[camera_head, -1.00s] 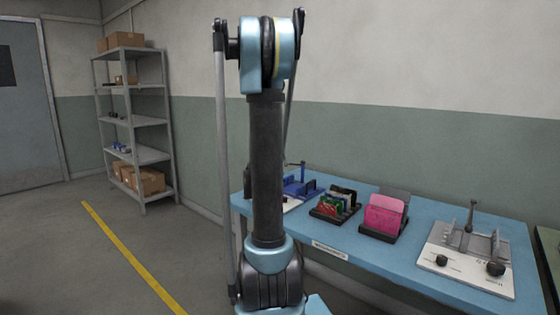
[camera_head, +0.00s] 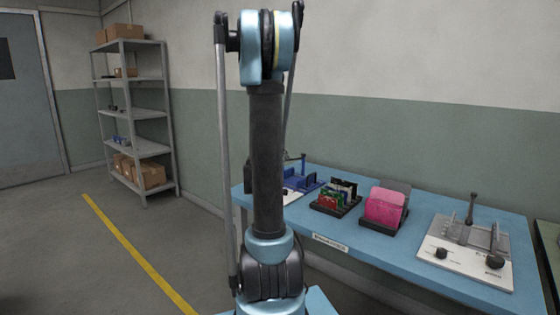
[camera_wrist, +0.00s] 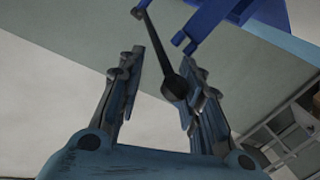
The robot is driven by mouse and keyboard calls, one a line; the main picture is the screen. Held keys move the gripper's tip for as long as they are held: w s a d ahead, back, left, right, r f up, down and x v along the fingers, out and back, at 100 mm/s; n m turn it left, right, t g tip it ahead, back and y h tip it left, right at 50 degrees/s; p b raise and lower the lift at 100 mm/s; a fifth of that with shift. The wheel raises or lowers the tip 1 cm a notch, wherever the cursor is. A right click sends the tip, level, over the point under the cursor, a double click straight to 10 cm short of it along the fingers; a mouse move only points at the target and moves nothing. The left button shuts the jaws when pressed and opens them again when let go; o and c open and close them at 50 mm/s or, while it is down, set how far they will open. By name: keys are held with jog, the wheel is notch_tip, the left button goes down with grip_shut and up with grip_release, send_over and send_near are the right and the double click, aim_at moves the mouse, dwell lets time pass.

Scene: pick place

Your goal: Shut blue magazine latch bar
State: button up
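The blue magazine fixture (camera_head: 308,181) stands on a white base at the left end of the blue table, partly hidden behind my arm in the head view. In the wrist view its blue frame (camera_wrist: 209,18) fills the top. A dark latch bar with a round knob (camera_wrist: 174,88) runs from the upper left down between my fingers. My gripper (camera_wrist: 163,62) is open, with one finger on each side of the bar. The knob looks nearer the right finger; I cannot tell whether it touches. In the head view my gripper is hidden.
On the blue table (camera_head: 385,258) stand a rack of coloured cards (camera_head: 337,197), a rack with pink plates (camera_head: 384,207) and a grey lever fixture with black knobs (camera_head: 468,250). A metal shelf (camera_head: 140,113) with boxes stands at the back left. The floor left is clear.

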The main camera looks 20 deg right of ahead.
jog(key=shift+s, duration=0.15)
jog(key=v, duration=1.1)
jog(key=shift+s+a, duration=0.25)
jog(key=shift+a, duration=0.1)
